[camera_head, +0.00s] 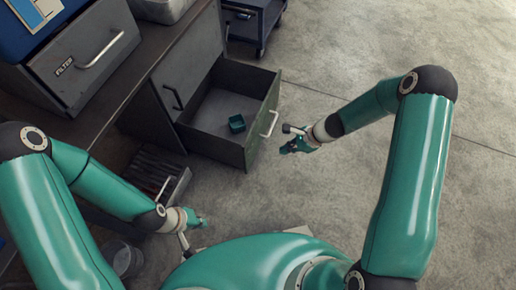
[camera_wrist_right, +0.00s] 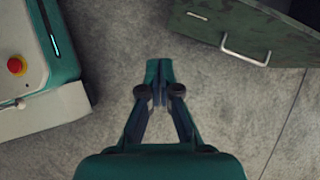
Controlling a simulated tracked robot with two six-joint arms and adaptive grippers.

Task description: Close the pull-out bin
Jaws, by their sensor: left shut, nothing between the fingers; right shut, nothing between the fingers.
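The pull-out bin (camera_head: 215,147) is a grey open drawer extended from the dark workbench in the head view. Its greenish front panel carries a pale bar handle (camera_head: 269,123). The right wrist view shows the front panel (camera_wrist_right: 220,22) and handle (camera_wrist_right: 246,53) at the top right. My right gripper (camera_head: 284,151) is shut and empty, a little right of and below the front panel, apart from it. It also shows shut in the right wrist view (camera_wrist_right: 160,72). My left gripper (camera_head: 205,222) looks shut and empty, low and left of the bin.
A low grey unit with a handle (camera_head: 163,187) stands left of my left gripper. A filter drawer (camera_head: 85,58) is upper left. A blue cart (camera_head: 252,22) stands behind. The floor to the right is clear.

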